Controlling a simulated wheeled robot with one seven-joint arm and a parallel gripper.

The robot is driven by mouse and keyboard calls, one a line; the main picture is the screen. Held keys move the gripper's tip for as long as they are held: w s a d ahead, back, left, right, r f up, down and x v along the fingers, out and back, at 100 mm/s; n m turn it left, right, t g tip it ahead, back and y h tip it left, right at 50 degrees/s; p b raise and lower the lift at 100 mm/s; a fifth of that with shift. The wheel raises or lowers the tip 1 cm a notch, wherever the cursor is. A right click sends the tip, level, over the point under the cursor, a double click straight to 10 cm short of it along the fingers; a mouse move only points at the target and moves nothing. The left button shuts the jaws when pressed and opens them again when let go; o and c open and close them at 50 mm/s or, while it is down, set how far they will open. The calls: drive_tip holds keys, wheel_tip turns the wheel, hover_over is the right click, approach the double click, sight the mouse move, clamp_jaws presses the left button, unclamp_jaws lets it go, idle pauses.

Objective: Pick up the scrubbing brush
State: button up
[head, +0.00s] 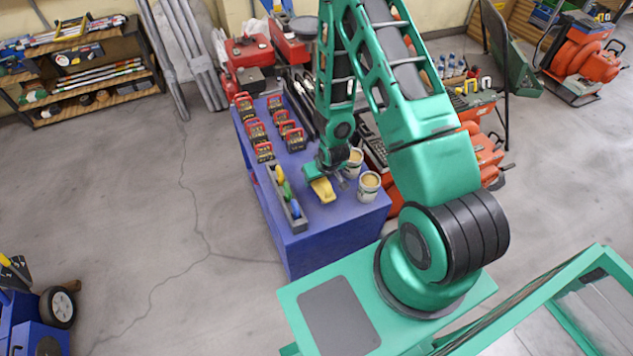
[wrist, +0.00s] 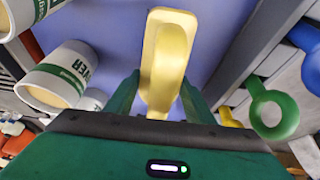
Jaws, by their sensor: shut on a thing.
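The scrubbing brush (head: 323,190) is yellow, with a flat oblong body and a raised handle. It is at the near end of the blue bench (head: 330,225), between a grey tray and two tins. In the wrist view the brush (wrist: 170,48) is in the middle, its handle between my two fingers. My gripper (head: 315,174) points down and is shut on the brush handle; it also shows in the wrist view (wrist: 160,100). I cannot tell whether the brush touches the bench top. Its underside is hidden.
Two white tins (head: 369,184) stand close on the right. A narrow grey tray (head: 300,222) with yellow, green and blue items lies on the left. Several red-handled black items (head: 264,152) stand in rows farther back. Red machines (head: 485,150) stand beyond the bench.

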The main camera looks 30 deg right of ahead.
wheel_tip(320, 180, up, 8)
drive_tip(key=shift+r, duration=0.1)
idle(0.4)
